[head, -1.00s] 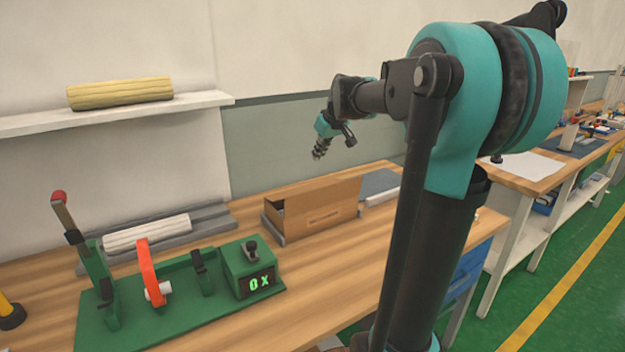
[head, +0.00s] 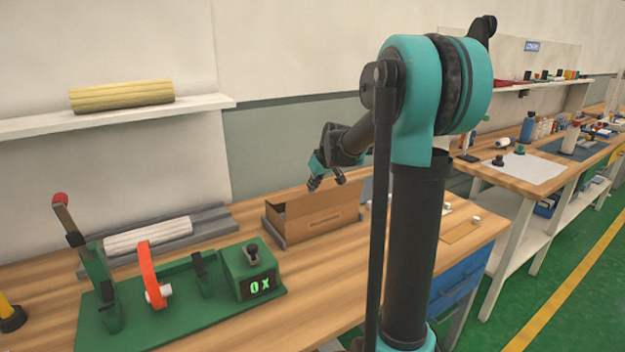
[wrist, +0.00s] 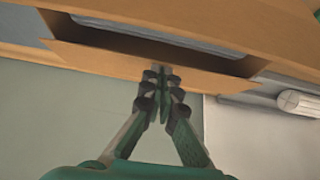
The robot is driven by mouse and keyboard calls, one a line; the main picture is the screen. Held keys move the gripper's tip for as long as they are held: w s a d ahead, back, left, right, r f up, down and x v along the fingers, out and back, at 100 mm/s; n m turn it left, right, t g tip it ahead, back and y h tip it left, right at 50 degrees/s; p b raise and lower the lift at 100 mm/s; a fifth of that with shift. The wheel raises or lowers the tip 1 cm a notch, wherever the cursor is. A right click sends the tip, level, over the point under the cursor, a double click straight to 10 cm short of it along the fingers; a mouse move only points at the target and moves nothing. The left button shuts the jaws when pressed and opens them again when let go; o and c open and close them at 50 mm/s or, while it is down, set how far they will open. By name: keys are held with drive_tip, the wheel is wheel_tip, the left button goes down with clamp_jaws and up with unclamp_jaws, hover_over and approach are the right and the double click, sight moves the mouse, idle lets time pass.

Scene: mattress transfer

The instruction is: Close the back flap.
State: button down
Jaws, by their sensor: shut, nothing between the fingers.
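The cardboard box (head: 318,222) stands on the wooden bench, with printing on its near side and a dark opening at its top. In the wrist view the back flap (wrist: 110,58) is a tan panel slanting outward from the box's rim, with a dark gap between it and the grey contents (wrist: 165,35). My gripper (head: 326,186) is low over the rear of the box. In the wrist view my gripper (wrist: 160,72) has its fingertips together and empty, overlapping the flap's outer edge. I cannot tell whether they touch it.
A green fixture (head: 180,300) with an orange lever and a "0X" display stands at the front left. A white roll (head: 150,235) lies in a grey tray behind it. A yellow roll (head: 122,95) rests on the wall shelf. Small items lie right of the box.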

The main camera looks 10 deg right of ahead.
drive_tip(key=shift+f, duration=0.2)
drive_tip(key=shift+s+d+f+t+y, duration=0.2)
drive_tip(key=shift+s+f+t+y, duration=0.15)
drive_tip(key=shift+f+t, duration=0.3)
drive_tip(key=shift+s+f, duration=0.15)
drive_tip(key=shift+f, duration=0.25)
drive_tip(key=shift+r, duration=0.1)
